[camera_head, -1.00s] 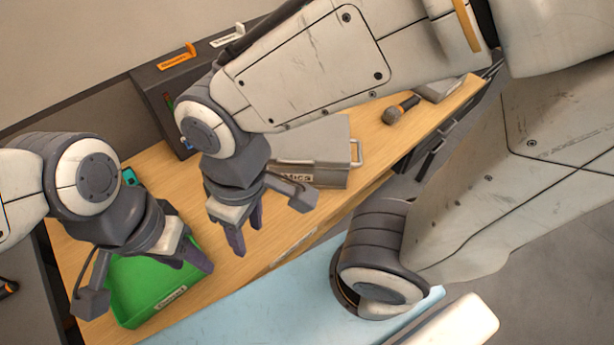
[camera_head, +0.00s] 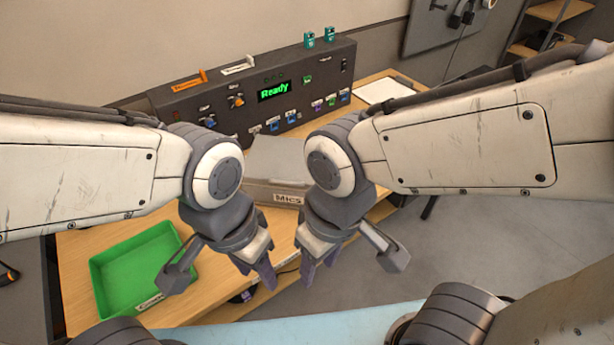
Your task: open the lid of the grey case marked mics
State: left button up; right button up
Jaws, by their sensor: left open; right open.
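The grey case marked Mics (camera_head: 276,160) sits on the wooden table, behind and between my two wrists. Its lid looks shut, and the Mics label is on its front face. Its right part is hidden behind my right wrist, so its handle does not show. My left gripper (camera_head: 256,270) is open and empty, pointing down in front of the case and to its left. My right gripper (camera_head: 319,267) is open and empty, pointing down in front of the case's right part. Neither gripper appears to touch the case.
A green tray (camera_head: 108,268) lies on the table at the left. A dark console (camera_head: 195,105) with a lit Ready display (camera_head: 274,91), knobs and faders stands behind the case. A white sheet (camera_head: 384,90) lies at the back right. A pale blue surface (camera_head: 270,331) runs along the front.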

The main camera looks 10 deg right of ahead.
aim_at(278, 162)
jog(key=k, duration=1.25)
jog(key=z, duration=0.75)
jog(key=i, duration=1.05)
jog(key=u, duration=0.55)
jog(key=i, duration=0.6)
jog(key=u, duration=0.6)
